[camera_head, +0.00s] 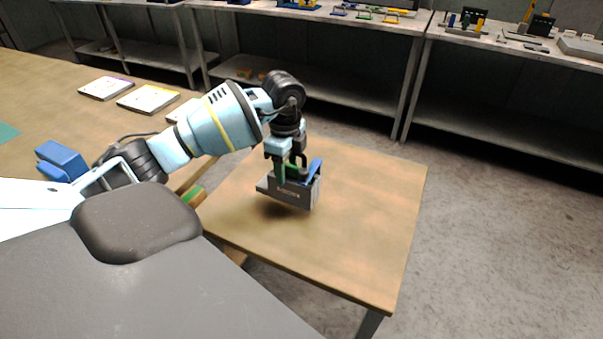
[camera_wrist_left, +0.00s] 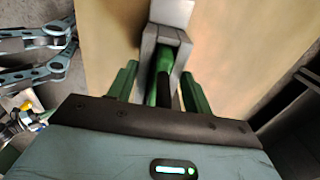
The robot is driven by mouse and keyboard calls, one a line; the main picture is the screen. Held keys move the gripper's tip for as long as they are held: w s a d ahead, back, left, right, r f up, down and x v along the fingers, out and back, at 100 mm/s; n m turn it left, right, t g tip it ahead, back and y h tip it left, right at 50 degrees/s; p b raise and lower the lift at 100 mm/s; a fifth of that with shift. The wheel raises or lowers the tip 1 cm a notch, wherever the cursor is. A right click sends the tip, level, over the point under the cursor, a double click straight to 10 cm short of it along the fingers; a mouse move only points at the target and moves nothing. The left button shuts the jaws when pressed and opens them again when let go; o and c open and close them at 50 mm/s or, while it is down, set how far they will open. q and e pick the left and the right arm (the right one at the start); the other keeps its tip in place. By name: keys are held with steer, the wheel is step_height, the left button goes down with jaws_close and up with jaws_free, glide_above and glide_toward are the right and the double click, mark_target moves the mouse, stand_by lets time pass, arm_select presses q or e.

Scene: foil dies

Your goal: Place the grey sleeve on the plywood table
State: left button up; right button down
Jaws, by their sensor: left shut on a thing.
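My right gripper is out of view.
The plywood table is bare to the right of and in front of the sleeve. A larger wooden table (camera_head: 40,95) at left carries white pads (camera_head: 148,99) and a blue block (camera_head: 62,158). Shelves with small parts stand behind, across open floor.

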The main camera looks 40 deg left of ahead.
arm_select(q)
steer(key=shift+w+d, duration=0.4)
steer(key=shift+w, duration=0.25)
steer(key=shift+w+d, duration=0.35)
steer(key=shift+w, duration=0.3)
steer(key=shift+w+d, duration=0.25)
steer(key=shift+w, duration=0.05)
steer(key=shift+f, duration=1.8)
steer(key=shift+f, duration=0.15)
steer(key=o, duration=1.5)
steer(key=shift+c, duration=0.2)
step_height(320, 180, up, 12)
steer(key=shift+p, duration=0.3)
